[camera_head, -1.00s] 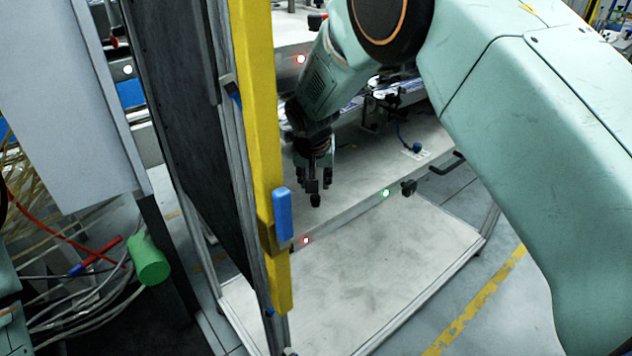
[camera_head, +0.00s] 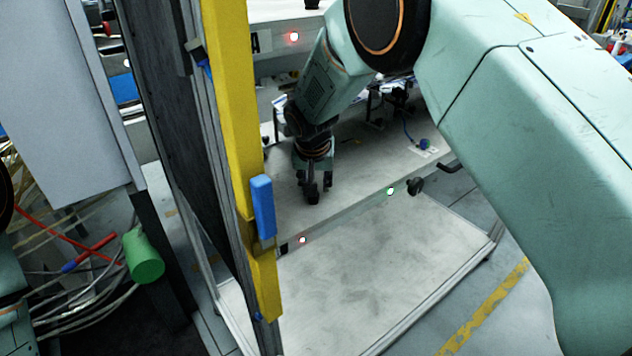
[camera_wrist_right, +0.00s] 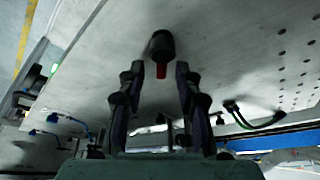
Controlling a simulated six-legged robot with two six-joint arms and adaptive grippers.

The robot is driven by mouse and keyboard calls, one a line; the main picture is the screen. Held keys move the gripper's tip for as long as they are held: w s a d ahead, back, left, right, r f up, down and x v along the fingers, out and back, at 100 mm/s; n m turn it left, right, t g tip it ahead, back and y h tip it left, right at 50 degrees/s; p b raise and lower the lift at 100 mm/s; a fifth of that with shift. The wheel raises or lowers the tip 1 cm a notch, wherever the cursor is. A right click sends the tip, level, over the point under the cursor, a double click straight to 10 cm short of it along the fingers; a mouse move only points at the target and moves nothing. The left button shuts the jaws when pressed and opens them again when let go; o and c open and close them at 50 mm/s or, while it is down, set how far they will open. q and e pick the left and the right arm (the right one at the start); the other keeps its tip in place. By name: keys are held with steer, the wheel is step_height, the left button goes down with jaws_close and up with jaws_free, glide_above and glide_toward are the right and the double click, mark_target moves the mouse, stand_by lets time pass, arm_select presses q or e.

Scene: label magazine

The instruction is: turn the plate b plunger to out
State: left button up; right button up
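In the right wrist view, a black round plunger knob with a red part (camera_wrist_right: 162,48) stands out from a pale metal plate (camera_wrist_right: 110,45). My right gripper (camera_wrist_right: 161,72) is open, one finger on each side of the red part, with visible gaps; I cannot tell whether anything touches. In the head view my right gripper (camera_head: 314,192) points down over the lower plate (camera_head: 365,165), and the plunger is not distinguishable there, seemingly hidden by the gripper. My left gripper is out of view.
The lower plate's front edge carries a red light (camera_head: 302,240), a green light (camera_head: 390,191) and a black knob (camera_head: 414,186). An upper shelf with an "A" label has another red light (camera_head: 294,37). A yellow post (camera_head: 233,120) with a blue handle (camera_head: 263,207) stands left of the gripper.

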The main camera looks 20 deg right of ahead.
steer(key=shift+a, duration=0.1)
steer(key=shift+c, duration=0.3)
steer(key=shift+c, duration=0.7)
jaws_close()
